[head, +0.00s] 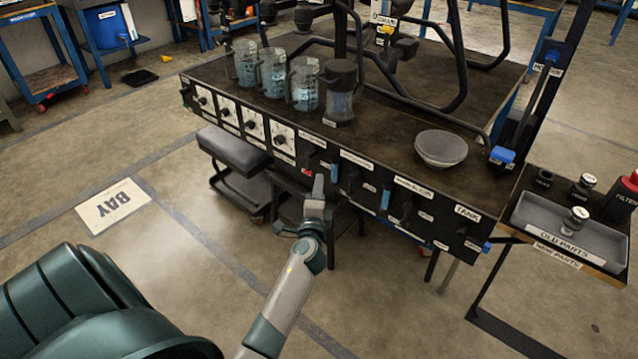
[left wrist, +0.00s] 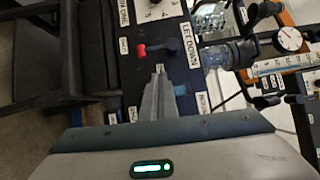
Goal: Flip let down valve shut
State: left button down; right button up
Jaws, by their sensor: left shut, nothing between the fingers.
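The let down valve lever (left wrist: 150,48) shows in the left wrist view, with a dark pivot and a red tip. Its tip points left in that picture, toward a small label (left wrist: 123,46) that seems to read SHUT. The LET DOWN label (left wrist: 191,45) is on the other side of the pivot. My left gripper (left wrist: 160,72) is shut and empty, its fingertips just below the lever and apparently apart from it. In the head view this gripper (head: 318,182) is at the front panel of the bench (head: 365,172). My right gripper is not in view.
A blue-handled lever (left wrist: 180,90) is close beside my left fingers. Other knobs and dials (head: 281,137) line the panel. Jars (head: 305,85) and a bowl (head: 441,148) stand on the bench. A stool (head: 233,150) is left of my gripper. Floor on the left is open.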

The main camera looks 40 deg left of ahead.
pick_arm(q)
jog(key=v, duration=0.9)
jog(key=shift+r, duration=0.15)
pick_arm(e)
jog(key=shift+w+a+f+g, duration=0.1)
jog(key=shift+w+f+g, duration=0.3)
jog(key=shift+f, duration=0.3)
pick_arm(q)
jog(key=shift+a, duration=0.15)
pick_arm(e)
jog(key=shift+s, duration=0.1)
